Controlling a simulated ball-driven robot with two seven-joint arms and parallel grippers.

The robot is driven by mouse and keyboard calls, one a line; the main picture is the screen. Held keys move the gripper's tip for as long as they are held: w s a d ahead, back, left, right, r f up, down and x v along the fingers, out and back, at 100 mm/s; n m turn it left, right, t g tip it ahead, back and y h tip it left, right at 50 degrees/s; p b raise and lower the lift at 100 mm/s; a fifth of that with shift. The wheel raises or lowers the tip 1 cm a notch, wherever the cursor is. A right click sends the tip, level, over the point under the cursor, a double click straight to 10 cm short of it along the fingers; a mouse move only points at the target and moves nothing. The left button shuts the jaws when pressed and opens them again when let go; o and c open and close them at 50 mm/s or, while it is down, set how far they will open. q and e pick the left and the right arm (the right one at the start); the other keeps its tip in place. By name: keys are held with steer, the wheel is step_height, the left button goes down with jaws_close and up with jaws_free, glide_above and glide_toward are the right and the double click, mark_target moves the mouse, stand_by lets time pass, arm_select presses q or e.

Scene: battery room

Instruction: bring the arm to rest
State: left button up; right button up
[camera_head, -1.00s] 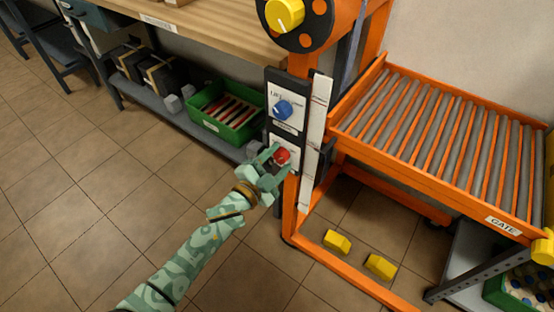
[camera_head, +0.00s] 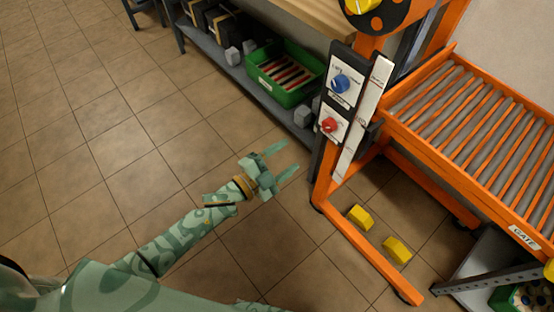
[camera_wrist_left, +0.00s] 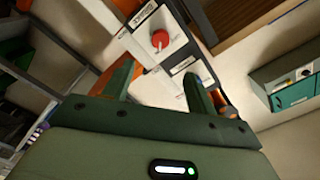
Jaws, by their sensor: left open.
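My left arm comes in from the lower left in the head view. Its green gripper (camera_head: 281,162) is open and empty, held over the tiled floor to the left of the orange stand. A red knob (camera_head: 328,125) sits on a white plate on the stand's post, apart from the fingers. In the left wrist view the two open fingers (camera_wrist_left: 160,85) point toward the panel, and the red knob (camera_wrist_left: 160,39) shows beyond them with clear space between. A blue knob (camera_head: 341,83) sits above the red one. My right gripper is not in view.
An orange roller conveyor (camera_head: 480,130) stands at the right. Yellow blocks (camera_head: 397,250) lie on the floor by its orange frame. A green crate (camera_head: 285,75) sits on a low shelf under the wooden bench. The tiled floor (camera_head: 90,150) at the left is clear.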

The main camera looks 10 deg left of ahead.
arm_select(q)
steer(key=shift+v, duration=0.95)
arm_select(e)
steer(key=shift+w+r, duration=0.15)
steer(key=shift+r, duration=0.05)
arm_select(q)
steer(key=s+a+f+n+g+y+p, duration=0.3)
steer(key=a+f+n+y, duration=0.4)
steer(key=f, duration=0.6)
steer(key=s+a+f+n+g+y+p, duration=0.1)
steer(key=s+a+f+n+g, duration=0.1)
steer(key=s+a+f, duration=0.3)
steer(key=s+a+f+n+g+y+p, duration=0.15)
steer(key=s+f, duration=0.25)
steer(key=s, duration=0.4)
steer(key=s+a+f+n+g+y+p, duration=0.1)
steer(key=s+g+p, duration=0.4)
steer(key=s, duration=3)
steer(key=a+n+g, duration=0.1)
steer(key=n+g, duration=0.1)
steer(key=g, duration=0.1)
steer(key=shift+s+f+p, duration=0.2)
steer(key=shift+s+p, duration=0.05)
steer(key=shift+p, duration=0.1)
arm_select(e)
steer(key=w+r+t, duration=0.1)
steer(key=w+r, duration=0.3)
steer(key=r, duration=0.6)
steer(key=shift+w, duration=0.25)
